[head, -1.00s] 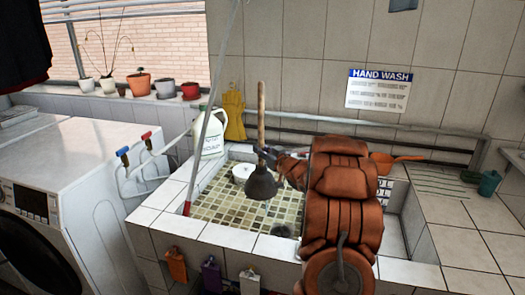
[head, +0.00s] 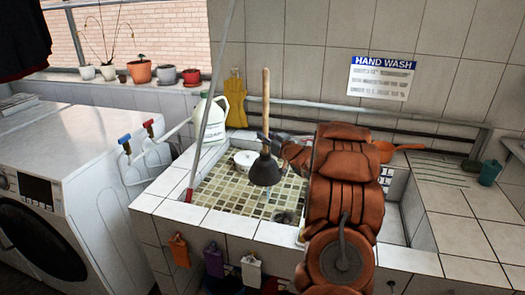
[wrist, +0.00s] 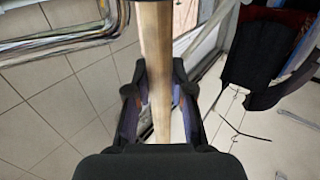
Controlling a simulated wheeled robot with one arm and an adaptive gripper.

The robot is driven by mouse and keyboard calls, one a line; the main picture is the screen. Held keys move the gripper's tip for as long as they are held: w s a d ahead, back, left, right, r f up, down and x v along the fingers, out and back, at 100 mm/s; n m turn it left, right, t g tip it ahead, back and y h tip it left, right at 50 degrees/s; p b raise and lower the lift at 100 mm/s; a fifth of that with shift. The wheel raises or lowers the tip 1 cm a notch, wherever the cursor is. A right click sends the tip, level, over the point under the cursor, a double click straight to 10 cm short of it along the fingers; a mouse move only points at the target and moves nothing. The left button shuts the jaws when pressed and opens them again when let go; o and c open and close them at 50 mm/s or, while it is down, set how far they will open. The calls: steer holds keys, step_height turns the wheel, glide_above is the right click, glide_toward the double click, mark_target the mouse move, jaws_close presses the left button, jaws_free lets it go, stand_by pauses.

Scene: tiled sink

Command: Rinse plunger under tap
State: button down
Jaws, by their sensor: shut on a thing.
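The plunger has a wooden handle (head: 265,95) and a dark rubber cup (head: 265,171). It hangs upright, cup down, over the tiled sink basin (head: 215,194). My gripper (head: 276,143) is shut on the handle above the cup. In the wrist view the handle (wrist: 156,45) runs between the two dark fingers of my gripper (wrist: 160,95). A pale streak shows just below the cup; I cannot tell if it is water. I cannot make out a tap; my arm covers part of the sink.
A white bowl (head: 243,160) sits in the basin behind the plunger. A white jug (head: 214,122) and yellow gloves (head: 236,103) are at the back left. A slanted pole (head: 207,110) stands left.

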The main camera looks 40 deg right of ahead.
steer(key=shift+a, duration=0.25)
steer(key=shift+a+b, duration=0.3)
steer(key=shift+a, duration=0.05)
steer(key=s, duration=0.8)
steer(key=shift+a, duration=0.45)
stand_by(0.4)
steer(key=shift+r, duration=0.1)
stand_by(1.1)
steer(key=s+r+p, duration=0.2)
steer(key=s+r, duration=0.1)
steer(key=s, duration=0.1)
steer(key=shift+s+a+r, duration=0.25)
steer(key=shift+s+r, duration=0.15)
stand_by(0.8)
